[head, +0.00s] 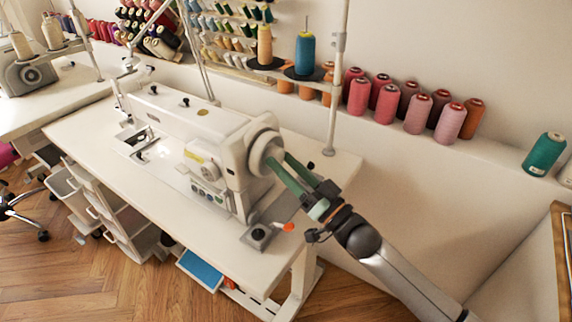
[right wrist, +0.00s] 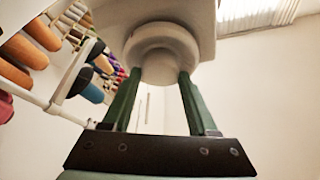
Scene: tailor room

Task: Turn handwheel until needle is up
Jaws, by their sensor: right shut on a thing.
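The white handwheel (head: 266,152) is at the right end of the white sewing machine (head: 205,128), which stands on a white table. My right gripper (head: 281,168) has its green fingers on either side of the handwheel. The needle is too small to make out at the machine's left end, near the metal plate (head: 138,143). My left gripper is not in view.
A metal thread stand pole (head: 334,90) rises behind the handwheel. An orange-tipped lever (head: 288,227) sits on the table's front right corner, near my right gripper. Pink and red spools (head: 387,104) line the ledge at the wall. The floor (head: 90,270) in front is mostly clear.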

